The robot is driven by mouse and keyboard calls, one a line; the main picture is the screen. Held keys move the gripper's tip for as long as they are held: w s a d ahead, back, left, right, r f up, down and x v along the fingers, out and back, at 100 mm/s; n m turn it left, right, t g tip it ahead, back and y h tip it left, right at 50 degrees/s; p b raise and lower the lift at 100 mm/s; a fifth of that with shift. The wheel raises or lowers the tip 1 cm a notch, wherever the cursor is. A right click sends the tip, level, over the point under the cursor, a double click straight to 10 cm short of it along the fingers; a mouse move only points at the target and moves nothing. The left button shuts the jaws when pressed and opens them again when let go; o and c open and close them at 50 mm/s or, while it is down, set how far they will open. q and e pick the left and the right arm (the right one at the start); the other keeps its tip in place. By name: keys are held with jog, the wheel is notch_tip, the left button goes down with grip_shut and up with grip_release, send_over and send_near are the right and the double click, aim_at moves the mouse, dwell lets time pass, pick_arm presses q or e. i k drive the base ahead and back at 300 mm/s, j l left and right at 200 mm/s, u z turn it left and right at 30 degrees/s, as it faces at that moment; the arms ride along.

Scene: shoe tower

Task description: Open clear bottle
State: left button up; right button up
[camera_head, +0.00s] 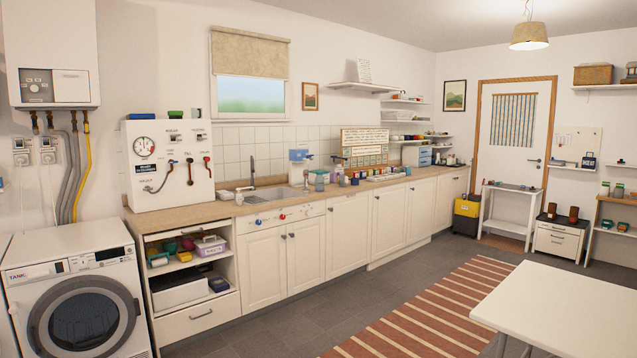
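I cannot make out a clear bottle for certain. Many small containers stand along the wooden counter (228,209), too small to tell which are clear bottles. A pale dispenser-like thing (299,160) stands behind the sink (275,195). A greenish cup-like container (319,180) stands on the counter to the right of the sink. Neither of my grippers shows in the head view.
A washing machine (77,262) stands at the left, beside an open shelf unit with boxes. A white table (570,305) fills the lower right. A striped rug (425,318) lies on the grey floor (300,330). Open floor runs along the white cabinets (345,238).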

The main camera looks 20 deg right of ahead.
aim_at(320, 179)
jog(key=i+l+z, duration=0.35)
jog(key=i, duration=0.9)
jog(key=i+l+z, duration=0.1)
jog(key=i+z, duration=0.25)
jog(key=i, duration=0.9)
